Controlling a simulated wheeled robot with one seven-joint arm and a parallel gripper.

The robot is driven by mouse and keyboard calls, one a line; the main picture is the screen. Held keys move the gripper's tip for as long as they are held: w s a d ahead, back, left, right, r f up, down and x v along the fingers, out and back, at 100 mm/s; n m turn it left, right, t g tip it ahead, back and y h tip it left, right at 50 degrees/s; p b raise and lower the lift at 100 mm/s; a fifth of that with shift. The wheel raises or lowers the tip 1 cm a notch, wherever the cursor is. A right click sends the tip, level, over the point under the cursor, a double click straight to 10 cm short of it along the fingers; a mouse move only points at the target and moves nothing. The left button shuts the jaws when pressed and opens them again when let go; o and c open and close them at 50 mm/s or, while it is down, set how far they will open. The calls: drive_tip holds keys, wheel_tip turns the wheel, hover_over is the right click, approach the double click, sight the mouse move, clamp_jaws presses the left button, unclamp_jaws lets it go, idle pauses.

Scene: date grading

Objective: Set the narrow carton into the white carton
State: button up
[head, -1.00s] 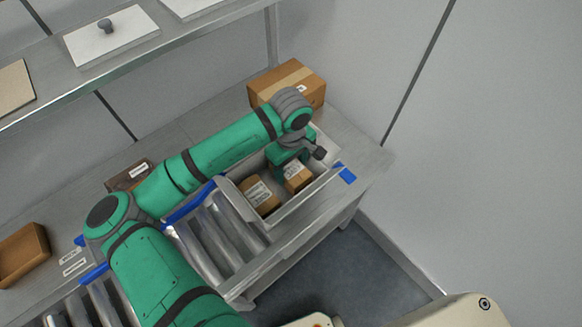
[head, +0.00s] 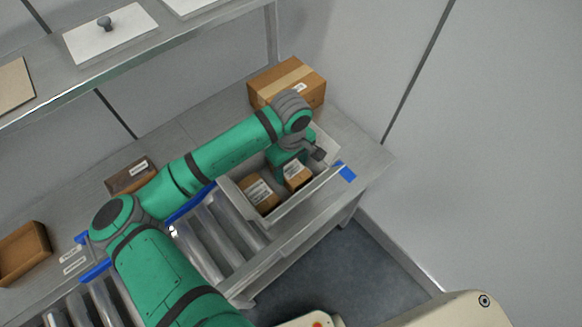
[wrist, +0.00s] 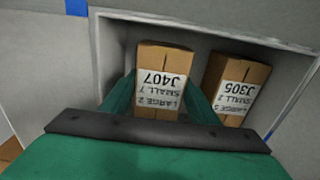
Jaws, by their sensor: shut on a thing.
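The white carton (head: 303,200) is an open, pale box at the right end of the roller section in the head view. Its inside wall shows in the wrist view (wrist: 112,62). My gripper (head: 290,160) reaches down into it. In the wrist view its green fingers (wrist: 163,85) are shut on the narrow carton (wrist: 163,62), a small brown box labelled J407. The narrow carton (head: 297,176) is upright between the white carton's walls. Whether its base touches the floor is hidden.
A second brown carton labelled J305 (wrist: 235,85) stands beside the held one, with a gap, inside the white carton. A larger taped box (head: 287,82) stands behind. Rollers (head: 215,235) lie to the left, a shelf (head: 130,60) above, and a brown tray (head: 22,252) far left.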

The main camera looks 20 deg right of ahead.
drive_tip(key=shift+f, duration=0.2)
idle(0.3)
drive_tip(key=o, duration=1.6)
wheel_tip(320, 180, up, 12)
idle(1.0)
drive_tip(key=shift+d, duration=0.1)
idle(0.4)
